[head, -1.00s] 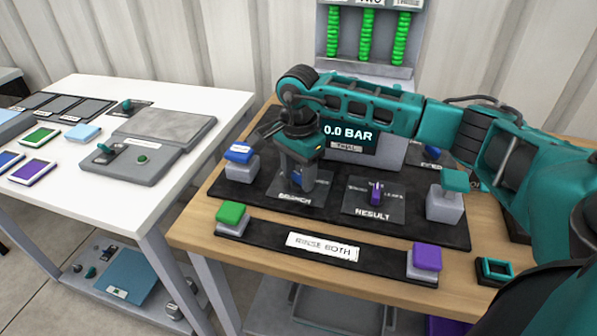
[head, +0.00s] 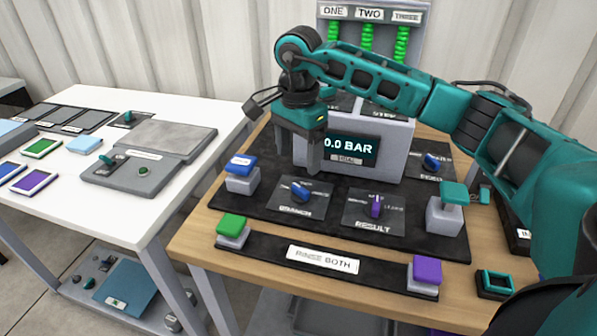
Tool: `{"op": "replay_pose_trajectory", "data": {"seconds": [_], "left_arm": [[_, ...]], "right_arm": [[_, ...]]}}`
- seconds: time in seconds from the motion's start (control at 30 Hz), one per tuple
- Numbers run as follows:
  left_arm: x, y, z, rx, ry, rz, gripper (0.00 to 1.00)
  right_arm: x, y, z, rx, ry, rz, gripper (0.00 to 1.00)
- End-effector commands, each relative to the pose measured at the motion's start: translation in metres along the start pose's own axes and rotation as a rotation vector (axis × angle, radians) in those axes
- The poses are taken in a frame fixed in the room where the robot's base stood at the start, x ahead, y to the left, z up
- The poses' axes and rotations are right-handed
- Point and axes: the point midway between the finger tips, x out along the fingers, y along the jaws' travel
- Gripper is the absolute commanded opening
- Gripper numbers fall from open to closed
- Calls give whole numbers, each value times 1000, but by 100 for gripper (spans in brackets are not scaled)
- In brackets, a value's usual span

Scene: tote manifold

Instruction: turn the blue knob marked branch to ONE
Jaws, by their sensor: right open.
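The blue knob (head: 300,191) stands on a dark plate lettered BRANCH (head: 296,211) on the console. Its handle slants from upper left to lower right. Small markings around it are too small to read. My right gripper (head: 301,158) is raised above and behind the knob, apart from it. Its fingers point down, are spread, and hold nothing. My left gripper is not in view.
A purple knob (head: 376,206) on the RESULT plate is beside it. A display (head: 350,146) reads 0.0 BAR. Blue (head: 241,162), green (head: 231,225), purple (head: 427,270) and teal (head: 455,193) buttons surround the plates. A white table (head: 60,220) stands left.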

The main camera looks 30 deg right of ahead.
Motion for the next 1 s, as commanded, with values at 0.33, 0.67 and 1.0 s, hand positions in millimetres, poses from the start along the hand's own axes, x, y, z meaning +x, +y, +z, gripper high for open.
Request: {"op": "replay_pose_trajectory", "data": {"seconds": [0.33, 0.67, 1.0], "left_arm": [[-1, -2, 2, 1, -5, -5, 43], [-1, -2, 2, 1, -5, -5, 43], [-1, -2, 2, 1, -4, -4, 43]], "right_arm": [[-42, 0, 0, -1, 0, 0, 74], [-43, 0, 0, -1, 0, 1, 74], [-42, 0, 0, -1, 0, 1, 74]]}}
